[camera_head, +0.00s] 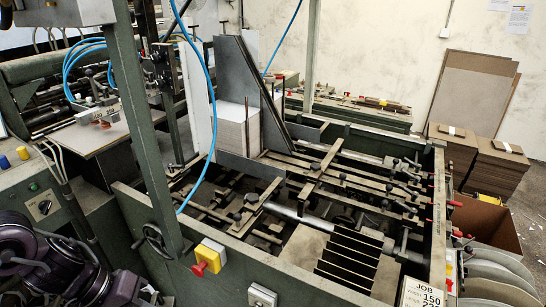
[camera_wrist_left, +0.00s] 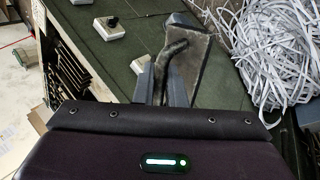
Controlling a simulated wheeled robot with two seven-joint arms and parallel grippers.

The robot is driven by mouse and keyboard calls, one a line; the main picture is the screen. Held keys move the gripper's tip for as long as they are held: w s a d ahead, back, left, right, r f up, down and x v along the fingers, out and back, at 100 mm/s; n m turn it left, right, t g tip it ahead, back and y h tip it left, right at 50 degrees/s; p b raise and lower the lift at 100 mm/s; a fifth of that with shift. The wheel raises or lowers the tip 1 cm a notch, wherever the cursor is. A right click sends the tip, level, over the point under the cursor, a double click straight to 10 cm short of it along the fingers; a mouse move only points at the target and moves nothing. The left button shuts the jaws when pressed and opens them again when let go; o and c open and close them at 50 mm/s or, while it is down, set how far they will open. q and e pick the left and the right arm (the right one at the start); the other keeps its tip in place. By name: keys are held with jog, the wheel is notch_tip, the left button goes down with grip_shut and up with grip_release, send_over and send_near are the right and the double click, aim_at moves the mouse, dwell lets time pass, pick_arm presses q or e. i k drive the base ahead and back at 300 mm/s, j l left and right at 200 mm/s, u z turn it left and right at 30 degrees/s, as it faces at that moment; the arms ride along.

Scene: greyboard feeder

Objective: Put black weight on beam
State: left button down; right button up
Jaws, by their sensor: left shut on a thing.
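My left gripper (camera_wrist_left: 165,85) is shut on the black weight (camera_wrist_left: 195,62) in the left wrist view. The weight is a dark, worn block with a curved handle-like ridge, and it stands out beyond the fingers, seen over a green machine surface. My purple and black left arm (camera_head: 60,265) comes in at the lower left of the head view; the weight cannot be made out there. Several long bars (camera_head: 350,172) cross the open feeder frame in the head view. I cannot tell which one is the beam. My right gripper is not in view.
A green upright post (camera_head: 140,130) and a blue hose (camera_head: 212,100) stand between my left arm and the feeder. A pale greyboard stack (camera_head: 238,130) sits in the feeder. A yellow and red switch (camera_head: 208,257) is on the near wall. Shredded paper (camera_wrist_left: 275,50) lies at right in the wrist view.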

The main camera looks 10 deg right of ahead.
aim_at(439, 241)
jog(key=l+u, duration=0.2)
jog(key=l, duration=0.25)
jog(key=k+l+u, duration=0.2)
jog(key=l, duration=0.25)
jog(key=l+u, duration=0.2)
jog(key=l, duration=0.25)
jog(key=k+l+u, duration=0.2)
jog(key=l, duration=0.25)
jog(key=l+u, duration=0.2)
jog(key=l, duration=0.2)
jog(key=k+l+u, duration=0.2)
jog(key=l, duration=0.2)
jog(key=k+l, duration=0.2)
jog(key=l, duration=0.2)
jog(key=k+l, duration=0.2)
jog(key=l, duration=0.15)
jog(key=k+l, duration=0.2)
jog(key=l, duration=0.2)
jog(key=k+l, duration=0.2)
jog(key=l, duration=0.2)
jog(key=k+l, duration=0.2)
jog(key=l, duration=0.2)
jog(key=u, duration=0.05)
